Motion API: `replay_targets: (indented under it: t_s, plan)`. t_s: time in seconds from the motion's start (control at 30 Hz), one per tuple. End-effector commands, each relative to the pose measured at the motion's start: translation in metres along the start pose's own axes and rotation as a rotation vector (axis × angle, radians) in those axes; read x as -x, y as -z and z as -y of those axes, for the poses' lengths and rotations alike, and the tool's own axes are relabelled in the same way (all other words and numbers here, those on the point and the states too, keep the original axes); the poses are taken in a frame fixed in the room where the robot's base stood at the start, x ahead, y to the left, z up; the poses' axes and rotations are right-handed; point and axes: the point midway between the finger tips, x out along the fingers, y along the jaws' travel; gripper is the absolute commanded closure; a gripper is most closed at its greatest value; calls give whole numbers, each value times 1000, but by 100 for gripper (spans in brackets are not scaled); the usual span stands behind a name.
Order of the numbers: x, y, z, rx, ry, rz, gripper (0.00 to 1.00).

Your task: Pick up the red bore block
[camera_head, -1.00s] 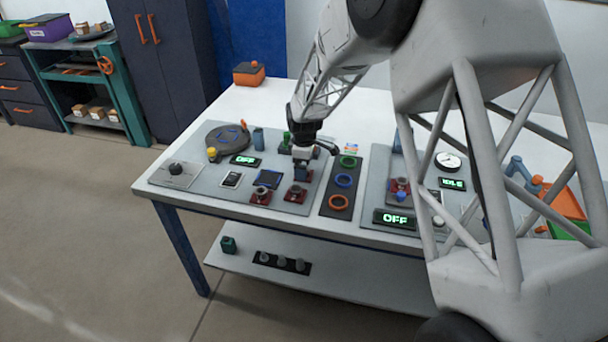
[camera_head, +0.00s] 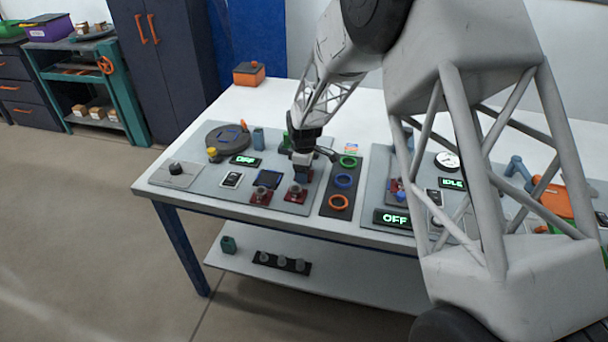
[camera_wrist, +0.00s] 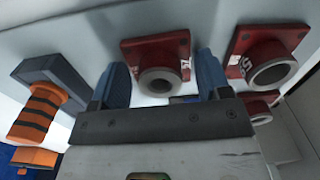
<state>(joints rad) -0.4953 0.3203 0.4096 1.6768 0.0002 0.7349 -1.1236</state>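Red bore blocks stand on the grey panel (camera_head: 222,182). In the head view, one red block (camera_head: 260,197) is at the front and another red block (camera_head: 296,194) is to its right. My gripper (camera_head: 302,173) hangs low behind them, over a spot with red showing beneath. In the wrist view, my gripper (camera_wrist: 162,66) has its two blue fingers apart. A red block with a grey round bore (camera_wrist: 158,53) shows between the fingers; I cannot tell whether they touch it. Another red bore block (camera_wrist: 268,52) is to the right, with a third partly hidden below it.
An orange-handled dark part (camera_wrist: 42,104) is left of the fingers in the wrist view.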

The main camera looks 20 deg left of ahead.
Motion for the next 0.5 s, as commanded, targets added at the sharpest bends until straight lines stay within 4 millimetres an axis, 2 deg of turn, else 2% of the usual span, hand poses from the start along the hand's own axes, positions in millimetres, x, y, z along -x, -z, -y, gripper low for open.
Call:
replay_targets:
  t_s: [0.03, 0.23, 0.5]
  plan:
    - [0, 0, 0, 0, 0, 0, 37]
    - [0, 0, 0, 0, 0, 0, 68]
    - [1, 0, 0, 0, -1, 0, 70]
